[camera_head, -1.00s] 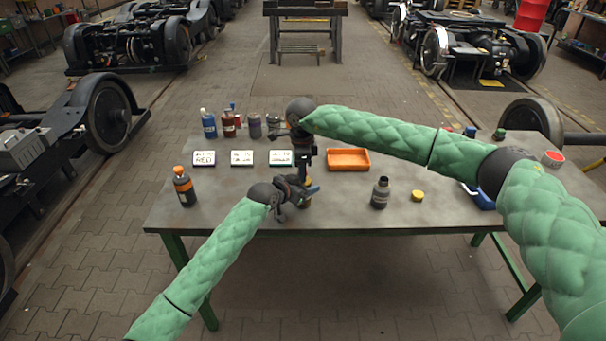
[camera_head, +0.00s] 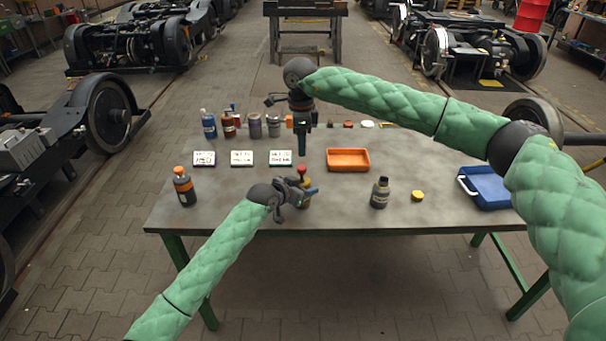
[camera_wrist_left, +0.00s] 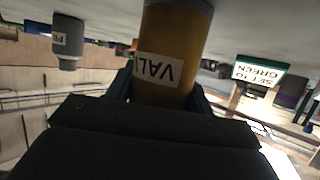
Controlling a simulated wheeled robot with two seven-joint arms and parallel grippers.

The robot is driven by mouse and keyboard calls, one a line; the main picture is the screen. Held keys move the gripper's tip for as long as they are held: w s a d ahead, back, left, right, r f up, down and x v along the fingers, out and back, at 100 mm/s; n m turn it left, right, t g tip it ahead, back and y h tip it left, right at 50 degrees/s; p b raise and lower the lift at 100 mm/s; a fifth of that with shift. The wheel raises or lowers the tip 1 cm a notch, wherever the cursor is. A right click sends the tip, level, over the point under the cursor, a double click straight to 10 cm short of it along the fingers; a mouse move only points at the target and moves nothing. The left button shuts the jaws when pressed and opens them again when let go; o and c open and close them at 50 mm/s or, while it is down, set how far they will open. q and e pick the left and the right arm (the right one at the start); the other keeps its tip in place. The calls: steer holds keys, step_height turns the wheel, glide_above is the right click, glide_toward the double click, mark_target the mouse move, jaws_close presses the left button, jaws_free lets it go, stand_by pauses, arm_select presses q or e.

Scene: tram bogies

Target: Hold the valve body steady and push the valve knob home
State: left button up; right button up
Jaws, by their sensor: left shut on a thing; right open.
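The valve body is a yellow-brown cylinder (camera_wrist_left: 172,50) with a white label; the left wrist view shows it upside down between the fingers of my left gripper (camera_wrist_left: 165,100). In the head view my left gripper (camera_head: 300,193) is shut on the valve body (camera_head: 306,202), over the table's front part. The red valve knob (camera_head: 301,170) shows at the top of the valve; how deep it sits is too small to tell. My right gripper (camera_head: 302,148) is open, pointing down above and behind the knob, apart from it.
An orange tray (camera_head: 348,165), a dark bottle (camera_head: 380,193) and a yellow cap (camera_head: 417,196) lie to the right; a blue crate (camera_head: 485,199) is further right. Left are white cards (camera_head: 242,158), an orange-capped bottle (camera_head: 184,191) and several bottles behind. The table front is mostly clear.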

mark_target(304, 170)
steer(key=shift+r, duration=0.65)
steer(key=shift+d, duration=0.1)
steer(key=shift+f, duration=0.25)
steer(key=c, duration=0.8)
steer(key=shift+s+f+y, duration=0.1)
steer(key=shift+f+y, duration=0.2)
steer(key=shift+y, duration=0.1)
jaws_close()
steer(key=shift+s+a+f+n+g+y, duration=0.2)
steer(key=shift+f+g+y, duration=0.15)
steer(key=shift+f+y, duration=0.25)
steer(key=shift+s+a+f+n+g+y, duration=0.2)
steer(key=shift+f+g+y, duration=0.15)
steer(key=shift+f+y, duration=0.25)
steer(key=shift+d+f+g+y, duration=0.25)
steer(key=shift+f+y, duration=0.25)
steer(key=shift+y, duration=0.5)
steer(key=shift+d+f+y, duration=0.45)
steer(key=shift+f+y, duration=0.1)
steer(key=shift+y, duration=0.35)
steer(key=d+f+t+y, duration=0.1)
steer(key=d+f+y, duration=0.1)
steer(key=d, duration=0.4)
steer(key=w+d+f+m+t+y, duration=0.1)
steer(key=d+f+y, duration=0.2)
steer(key=d+y, duration=0.2)
steer(key=shift+w+d, duration=0.2)
steer(key=shift+d, duration=0.25)
